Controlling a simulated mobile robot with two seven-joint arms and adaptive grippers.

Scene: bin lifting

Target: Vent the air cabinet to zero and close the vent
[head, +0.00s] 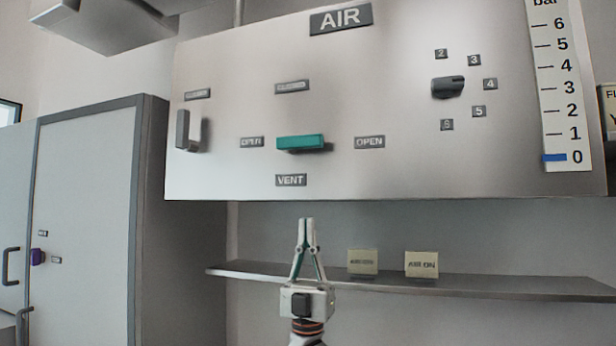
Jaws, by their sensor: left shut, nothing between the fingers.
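The grey air cabinet (380,150) hangs on the wall under an AIR sign (341,18). Its teal vent handle (300,142) lies horizontal above the VENT label (290,180), in line with an OPEN label (370,142) on its right; a label that seems to read CLOSED (292,87) is above it. On the pressure scale (557,70) the blue marker (554,157) is at 0. My left gripper (307,221) points up, shut and empty, below the cabinet's lower edge and apart from the handle. My right gripper is out of view.
A grey lever (183,130) stands upright at the cabinet's left. A dark knob (448,87) sits among numbers at right. A shelf (480,285) below carries two small cards (363,262) (421,264). A tall locker (90,200) stands at left.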

